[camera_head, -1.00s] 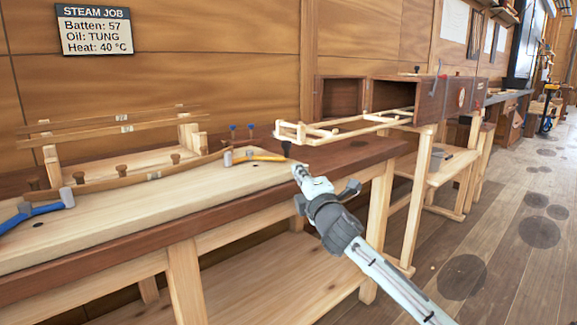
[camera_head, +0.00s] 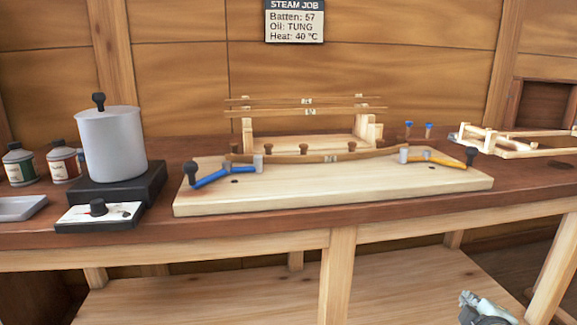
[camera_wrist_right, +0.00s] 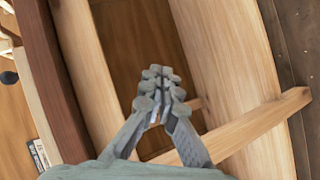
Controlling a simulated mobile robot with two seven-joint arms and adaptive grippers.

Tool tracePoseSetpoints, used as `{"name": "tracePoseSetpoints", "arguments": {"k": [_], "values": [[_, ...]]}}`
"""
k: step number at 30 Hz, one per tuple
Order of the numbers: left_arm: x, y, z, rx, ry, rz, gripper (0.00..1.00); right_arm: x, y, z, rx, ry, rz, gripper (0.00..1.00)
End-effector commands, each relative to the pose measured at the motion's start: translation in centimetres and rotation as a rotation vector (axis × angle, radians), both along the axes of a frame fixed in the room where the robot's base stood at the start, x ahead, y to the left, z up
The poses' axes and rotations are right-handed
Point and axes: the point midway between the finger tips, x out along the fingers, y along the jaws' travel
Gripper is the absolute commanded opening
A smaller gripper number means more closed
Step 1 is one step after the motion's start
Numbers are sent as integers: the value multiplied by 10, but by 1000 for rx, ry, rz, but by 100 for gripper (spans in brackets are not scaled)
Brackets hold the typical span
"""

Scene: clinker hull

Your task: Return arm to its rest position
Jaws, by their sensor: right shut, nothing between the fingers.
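My right gripper (camera_head: 484,306) shows at the bottom right of the head view, low in front of the bench and apart from it. In the right wrist view my right gripper (camera_wrist_right: 160,105) is shut and empty, its fingers together, with the bench's wooden legs and rails beyond it. My left gripper is in neither view.
The bench (camera_head: 400,217) carries a pale board (camera_head: 330,194) with a bent batten (camera_head: 310,158) and blue and orange clamps, a rack behind, a grey pot (camera_head: 110,145) on a heater, and two bottles. A lower shelf (camera_head: 250,297) lies beneath.

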Motion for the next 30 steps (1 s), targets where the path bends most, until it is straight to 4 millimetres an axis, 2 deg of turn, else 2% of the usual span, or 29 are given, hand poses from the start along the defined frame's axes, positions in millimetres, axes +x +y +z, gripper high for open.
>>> {"name": "tracePoseSetpoints", "arguments": {"k": [1,6,9,12,15,18,21,30], "values": [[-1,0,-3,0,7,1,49,-19,12,-36,96,60,-37,0],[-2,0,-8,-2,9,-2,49,-88,60,-137,392,248,-191,0],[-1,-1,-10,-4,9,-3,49,-134,93,-182,537,356,-290,0],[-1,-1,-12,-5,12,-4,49,-173,121,-213,648,445,-381,0],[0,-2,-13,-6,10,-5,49,-202,143,-232,721,509,-448,0],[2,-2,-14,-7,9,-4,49,-218,155,-241,759,544,-488,0],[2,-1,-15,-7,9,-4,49,-224,160,-244,773,557,-502,0],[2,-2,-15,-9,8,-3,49,-224,159,-244,771,556,-501,0]]}}
